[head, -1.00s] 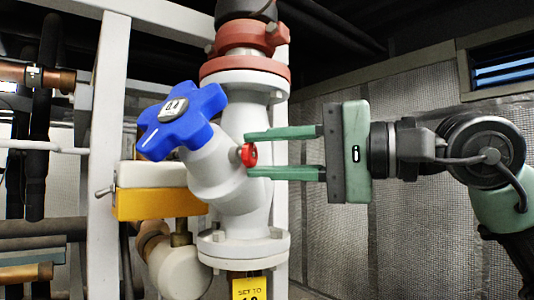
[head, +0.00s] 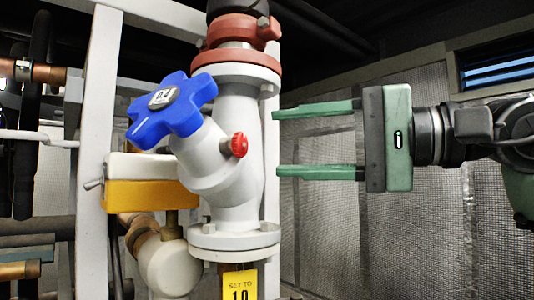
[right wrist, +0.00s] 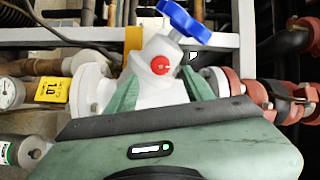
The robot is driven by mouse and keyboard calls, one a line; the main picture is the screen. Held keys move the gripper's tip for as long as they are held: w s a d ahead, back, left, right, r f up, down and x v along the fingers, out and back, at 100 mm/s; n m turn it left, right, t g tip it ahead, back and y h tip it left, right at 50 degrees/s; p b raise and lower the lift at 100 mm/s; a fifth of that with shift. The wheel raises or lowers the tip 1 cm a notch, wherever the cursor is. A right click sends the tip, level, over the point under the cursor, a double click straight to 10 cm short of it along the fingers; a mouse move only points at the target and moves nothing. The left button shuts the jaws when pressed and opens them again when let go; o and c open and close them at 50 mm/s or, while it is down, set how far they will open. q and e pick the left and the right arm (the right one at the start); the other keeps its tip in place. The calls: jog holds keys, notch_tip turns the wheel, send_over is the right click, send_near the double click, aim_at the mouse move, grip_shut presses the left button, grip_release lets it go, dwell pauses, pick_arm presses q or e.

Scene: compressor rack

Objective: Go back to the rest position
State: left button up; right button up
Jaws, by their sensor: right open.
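My right gripper (head: 318,141) is open and empty, its two green fingers pointing left, to the right of the white valve body (head: 232,150) and apart from it. The valve has a blue star-shaped handwheel (head: 172,108) at its upper left and a small red knob (head: 239,145) on its side. In the right wrist view the red knob (right wrist: 160,65) lies ahead between the green fingers, with the blue handwheel (right wrist: 184,20) above it. My left gripper is not in view.
A yellow tag (head: 240,285) hangs below the valve. A white frame post (head: 98,130) and copper pipes stand at left, with a yellow and white box (head: 150,194) beside the valve. A meshed wall (head: 430,240) is behind my right arm.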

jog(key=v, duration=0.2)
jog(key=shift+s+d, duration=0.1)
jog(key=shift+d, duration=0.15)
